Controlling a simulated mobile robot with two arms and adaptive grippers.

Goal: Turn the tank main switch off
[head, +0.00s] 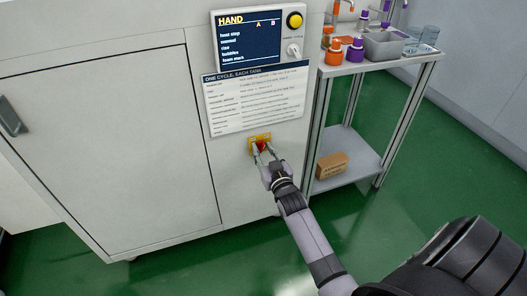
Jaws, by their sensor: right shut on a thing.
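The tank main switch (261,146) is a red handle on a yellow plate (252,138), low on the front of the white cabinet. My right gripper (264,153) is at the switch, with its fingers shut on the red handle. The fingers and wrist hide part of the handle, so I cannot tell its exact angle. My left gripper is not in view.
Above the switch are a printed instruction sheet (257,98), a dark HAND display (248,43), a yellow button (294,20) and a small selector knob (293,51). At the right stands a metal cart (353,69) with bottles, a grey bin (384,45) and a cardboard box (332,165). Green floor is clear in front.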

